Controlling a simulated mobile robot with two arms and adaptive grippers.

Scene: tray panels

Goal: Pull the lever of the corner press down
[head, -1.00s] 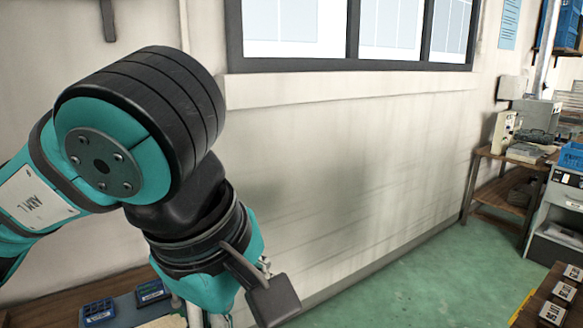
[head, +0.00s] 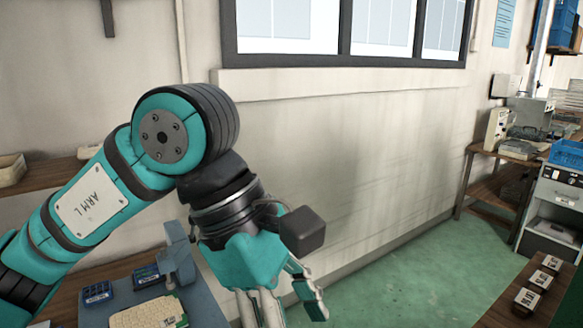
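A blue-grey upright device (head: 178,255) stands on a blue-grey mat (head: 95,312) at the lower left. It looks like the corner press, but my arm is close in front and I cannot make out its lever. My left gripper (head: 285,310) hangs to the right of the device, apart from it in the picture. Its fingers are spread, with nothing seen between them; the lower ends of some fingers are cut off by the bottom edge. My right gripper is not in view.
Blue small-parts boxes (head: 122,290) and a pale, textured panel or tray (head: 150,314) lie on the mat. A wooden table (head: 505,308) with labelled dark blocks is at the lower right. Green floor is clear between. A wall with a window stands behind.

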